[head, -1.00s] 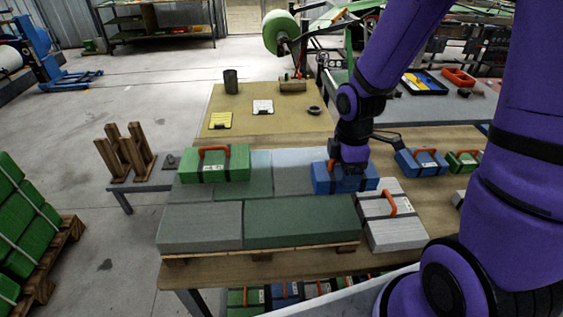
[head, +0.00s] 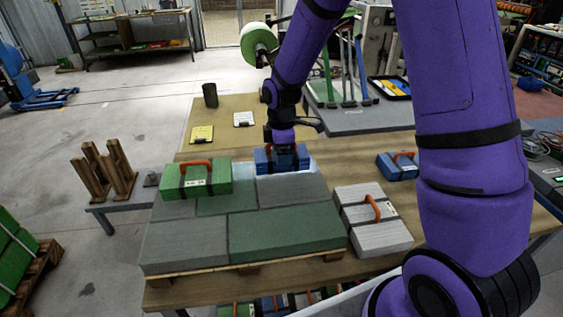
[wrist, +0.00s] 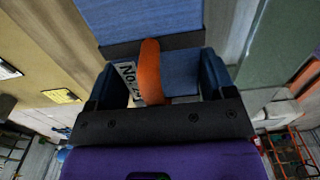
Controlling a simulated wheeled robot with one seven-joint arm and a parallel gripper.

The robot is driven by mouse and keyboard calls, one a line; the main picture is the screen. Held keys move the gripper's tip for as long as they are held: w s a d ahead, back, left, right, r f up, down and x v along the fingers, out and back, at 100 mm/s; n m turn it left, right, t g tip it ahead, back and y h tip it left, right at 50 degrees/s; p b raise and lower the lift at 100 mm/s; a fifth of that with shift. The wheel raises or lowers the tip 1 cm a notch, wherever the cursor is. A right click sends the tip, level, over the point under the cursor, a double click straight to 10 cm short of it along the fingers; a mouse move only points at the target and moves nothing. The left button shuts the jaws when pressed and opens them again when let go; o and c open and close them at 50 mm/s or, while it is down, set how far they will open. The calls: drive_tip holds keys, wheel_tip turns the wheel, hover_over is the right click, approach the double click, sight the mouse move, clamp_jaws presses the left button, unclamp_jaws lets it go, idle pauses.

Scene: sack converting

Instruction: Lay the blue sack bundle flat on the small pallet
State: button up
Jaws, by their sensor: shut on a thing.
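The blue sack bundle (head: 264,163) has a dark strap, an orange handle and a white label. My gripper (head: 284,148) is shut on it, with the fingers on either side of the handle. The bundle looks level over the back right of the small pallet (head: 246,270); whether it touches the layer below is hard to tell. The pallet carries flat grey and green sack bundles, with a green bundle (head: 212,180) on top at the back left. In the wrist view the blue bundle (wrist: 150,18) and its handle fill the space around my gripper (wrist: 160,80).
A grey bundle (head: 373,218) lies right of the pallet, and another blue bundle (head: 397,166) lies farther right. A dark cup (head: 210,95) and two clipboards are at the back of the table. Wooden stands (head: 104,172) are at the left.

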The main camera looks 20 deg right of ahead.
drive_tip(key=shift+f, duration=1.7)
drive_tip(key=shift+f, duration=0.15)
drive_tip(key=o, duration=0.9)
drive_tip(key=shift+o, duration=0.2)
